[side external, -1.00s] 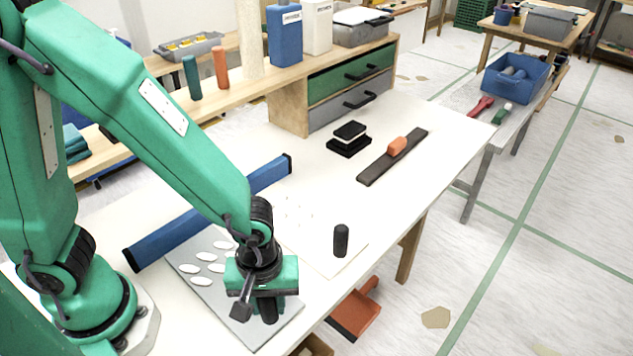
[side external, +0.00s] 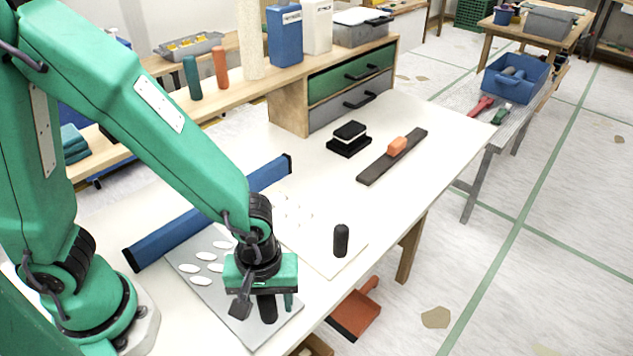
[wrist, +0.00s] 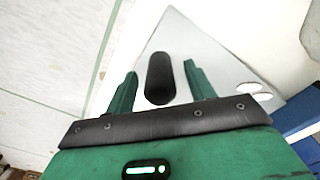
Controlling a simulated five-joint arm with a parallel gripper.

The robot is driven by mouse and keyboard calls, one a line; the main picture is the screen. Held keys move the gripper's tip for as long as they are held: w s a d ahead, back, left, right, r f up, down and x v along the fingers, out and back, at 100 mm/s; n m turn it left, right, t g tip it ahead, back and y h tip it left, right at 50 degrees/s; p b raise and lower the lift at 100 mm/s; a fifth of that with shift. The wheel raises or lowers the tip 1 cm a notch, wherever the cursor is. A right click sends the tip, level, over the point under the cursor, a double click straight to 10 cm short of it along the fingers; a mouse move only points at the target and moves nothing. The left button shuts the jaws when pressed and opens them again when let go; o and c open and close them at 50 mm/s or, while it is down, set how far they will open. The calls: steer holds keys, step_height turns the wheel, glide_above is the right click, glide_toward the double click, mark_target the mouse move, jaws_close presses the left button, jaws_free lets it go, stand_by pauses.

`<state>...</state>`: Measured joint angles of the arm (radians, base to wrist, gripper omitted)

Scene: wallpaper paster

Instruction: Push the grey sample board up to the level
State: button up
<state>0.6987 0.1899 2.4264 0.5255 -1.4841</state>
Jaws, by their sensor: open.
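The grey sample board (side external: 186,256) lies on the white table, with several white ovals at its far end and a black upright knob (side external: 267,308) at its near end. The blue level (side external: 205,218) lies diagonally behind the board. Their edges are close in the side view, but I cannot tell there whether they touch. My gripper (side external: 272,303) is low over the near end of the board. In the wrist view the open fingers (wrist: 161,88) stand on either side of the black knob (wrist: 160,76), with a gap on each side. The board (wrist: 215,62) and the level (wrist: 297,116) also show there.
A pale board (side external: 318,256) with white spots and a black knob (side external: 341,240) lies to the right. A black block (side external: 349,138) and a dark bar with an orange grip (side external: 397,146) lie farther back. A drawer unit (side external: 350,90) stands behind. The table's front edge is near my gripper.

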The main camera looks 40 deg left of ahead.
steer(key=shift+r, duration=3.7)
steer(key=a+r+m+t, duration=0.2)
steer(key=a+r+m, duration=0.2)
steer(key=a+r, duration=0.3)
steer(key=a+r+m+t, duration=0.3)
steer(key=a+r+m, duration=0.2)
steer(key=a, duration=0.6)
steer(key=shift+w+a+r+t, duration=0.15)
steer(key=shift+a+r+t, duration=0.15)
steer(key=shift+r, duration=0.55)
